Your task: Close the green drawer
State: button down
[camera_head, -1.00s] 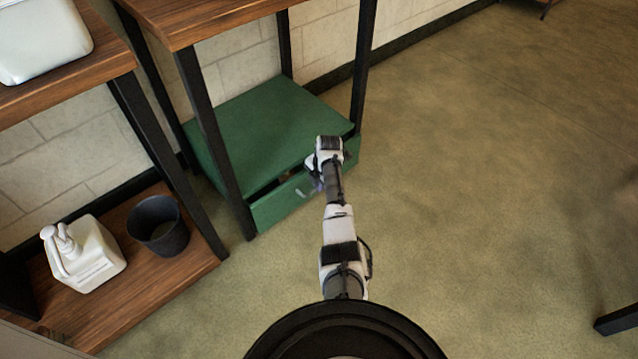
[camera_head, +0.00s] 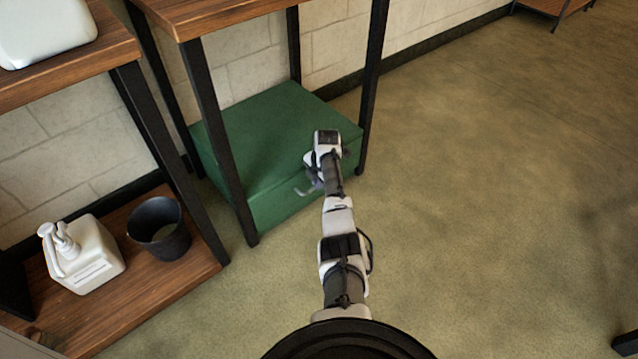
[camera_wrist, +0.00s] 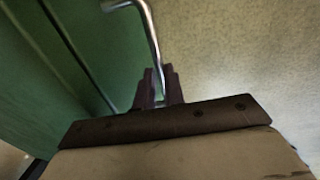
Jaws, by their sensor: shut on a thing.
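The green drawer (camera_head: 283,208) is at the bottom front of a green cabinet (camera_head: 262,125) under a wooden-topped table. Its front looks flush with the cabinet, with no open gap visible in the head view. A thin metal handle (camera_head: 303,192) sticks out from the drawer front. My gripper (camera_head: 317,182) is at the handle. In the wrist view the bent handle (camera_wrist: 150,32) runs down between the fingers of my gripper (camera_wrist: 159,88), which are shut on it. A dark seam runs along the green surface there. The arm partly hides the drawer's right part.
Black table legs (camera_head: 225,150) stand close to the drawer on both sides. At left, a low wooden shelf (camera_head: 130,300) holds a white pump bottle (camera_head: 85,262) and a dark bucket (camera_head: 160,228). The floor (camera_head: 480,180) at right is clear.

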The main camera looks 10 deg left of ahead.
jog(key=c, duration=1.5)
grip_release()
jog(key=shift+w+a, duration=0.15)
jog(key=shift+a, duration=0.1)
jog(key=r+p, duration=0.1)
jog(key=r, duration=0.3)
jog(key=s+d+r+p, duration=0.1)
jog(key=r+p, duration=0.1)
jog(key=r, duration=0.3)
jog(key=d+r+p, duration=0.1)
jog(key=r+p, duration=0.1)
jog(key=r, duration=0.2)
jog(key=shift+s+r, duration=0.3)
